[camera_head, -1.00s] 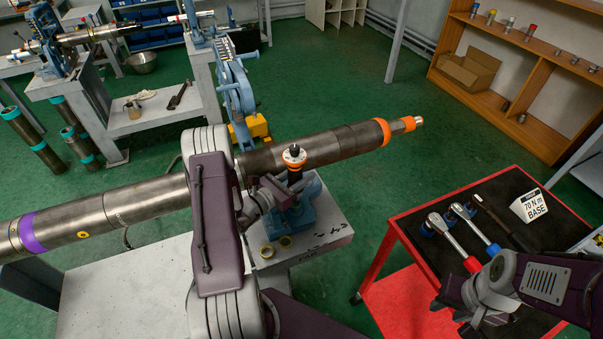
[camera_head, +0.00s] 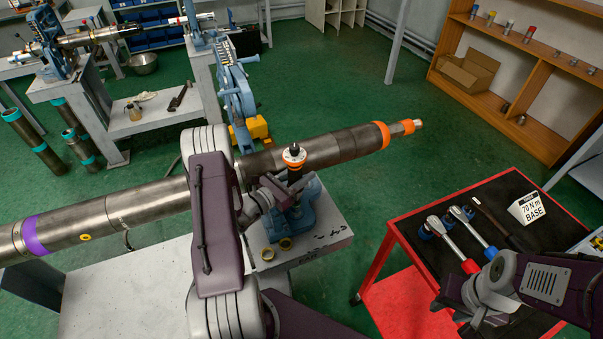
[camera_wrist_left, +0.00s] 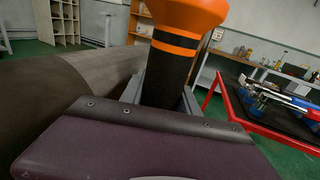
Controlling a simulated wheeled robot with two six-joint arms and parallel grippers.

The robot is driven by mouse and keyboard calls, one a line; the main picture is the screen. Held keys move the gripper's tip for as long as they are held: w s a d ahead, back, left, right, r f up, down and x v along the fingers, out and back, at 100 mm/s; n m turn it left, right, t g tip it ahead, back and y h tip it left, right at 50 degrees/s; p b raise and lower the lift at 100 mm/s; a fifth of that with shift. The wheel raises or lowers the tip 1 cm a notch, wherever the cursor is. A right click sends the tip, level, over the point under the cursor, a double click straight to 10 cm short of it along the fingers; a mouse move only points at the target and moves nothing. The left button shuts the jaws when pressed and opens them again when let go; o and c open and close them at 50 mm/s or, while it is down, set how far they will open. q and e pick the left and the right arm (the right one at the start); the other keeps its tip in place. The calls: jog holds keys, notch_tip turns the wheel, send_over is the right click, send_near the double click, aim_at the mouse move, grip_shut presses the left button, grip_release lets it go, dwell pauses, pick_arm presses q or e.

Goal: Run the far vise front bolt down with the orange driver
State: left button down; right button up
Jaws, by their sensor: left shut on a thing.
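The orange driver (camera_head: 294,157), with an orange and black handle, stands roughly upright beside the long steel pipe (camera_head: 310,148). My left gripper (camera_head: 287,189) is shut on the driver below its orange top. In the left wrist view the driver's orange and black handle (camera_wrist_left: 181,42) rises beyond the gripper body, close to the pipe. The blue vise (camera_head: 305,207) is under the pipe, below the driver. The driver's lower tip and the front bolt are hidden, so I cannot tell whether they touch. My right gripper (camera_head: 455,310) is at the lower right, its fingers unclear.
A red cart (camera_head: 392,240) at the right carries two ratchet wrenches (camera_head: 450,243) and a sign reading 70 N m BASE (camera_head: 527,207). Green floor is free between bench and cart.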

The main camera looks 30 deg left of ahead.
pick_arm(q)
jog(key=shift+s+f+b, duration=0.1)
jog(key=shift+f+b, duration=1.2)
jog(key=shift+f, duration=0.1)
dwell(2.3)
dwell(0.5)
jog(key=shift+a+r+p, duration=0.1)
jog(key=shift+r+p, duration=0.85)
jog(key=shift+r, duration=0.1)
jog(key=shift+r+p, duration=0.45)
jog(key=shift+r, duration=0.2)
jog(key=shift+r+p, duration=0.75)
jog(key=shift+r, duration=0.1)
